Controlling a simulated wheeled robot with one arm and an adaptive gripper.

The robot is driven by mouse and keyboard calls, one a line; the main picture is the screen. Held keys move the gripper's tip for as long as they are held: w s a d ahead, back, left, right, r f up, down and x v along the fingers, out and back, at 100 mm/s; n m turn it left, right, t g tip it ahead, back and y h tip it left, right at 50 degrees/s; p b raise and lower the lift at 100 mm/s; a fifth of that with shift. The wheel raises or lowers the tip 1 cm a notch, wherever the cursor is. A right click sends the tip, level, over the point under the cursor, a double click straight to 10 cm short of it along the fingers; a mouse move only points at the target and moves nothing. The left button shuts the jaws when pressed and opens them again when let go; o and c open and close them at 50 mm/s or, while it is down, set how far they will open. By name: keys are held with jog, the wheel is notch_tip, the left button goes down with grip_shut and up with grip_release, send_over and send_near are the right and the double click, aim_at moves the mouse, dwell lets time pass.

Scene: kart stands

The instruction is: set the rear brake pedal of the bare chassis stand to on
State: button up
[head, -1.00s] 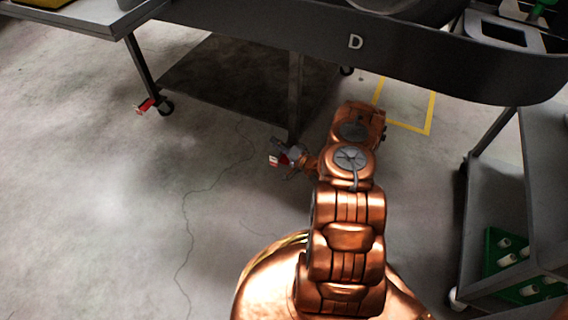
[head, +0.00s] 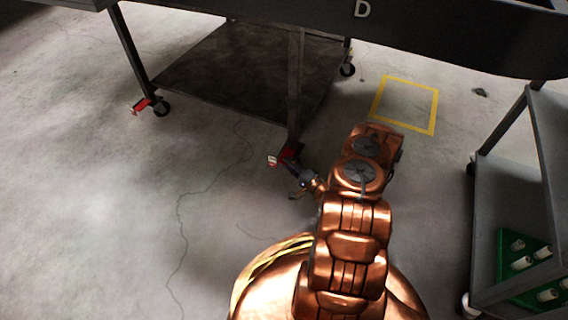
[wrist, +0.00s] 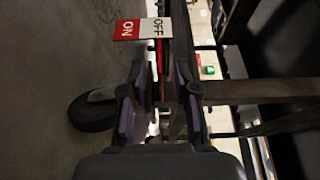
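The stand marked D (head: 298,75) carries a dark chassis body across the top of the head view. A red brake pedal (head: 289,152) with a red and white label (head: 272,160) sits at the foot of its near right leg. In the wrist view the ON/OFF label (wrist: 141,29) is at the top, and a thin red strip of the pedal (wrist: 160,68) shows below it, partly hidden. My gripper (head: 298,185) is low beside this pedal, on its near side. In the wrist view my gripper (wrist: 158,105) has its fingers apart, with the pedal's line between and beyond them; contact cannot be told.
Another red pedal (head: 141,106) is at the left leg's caster. A dark lower shelf (head: 235,75) spans the stand's legs. A grey cart (head: 548,130) with a green tray (head: 515,262) stands at the right. Floor at the left is clear.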

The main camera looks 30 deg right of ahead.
jog(key=shift+w+a+b, duration=0.2)
jog(key=shift+w+b, duration=0.3)
jog(key=shift+w, duration=0.95)
jog(key=shift+c, duration=0.2)
grip_shut()
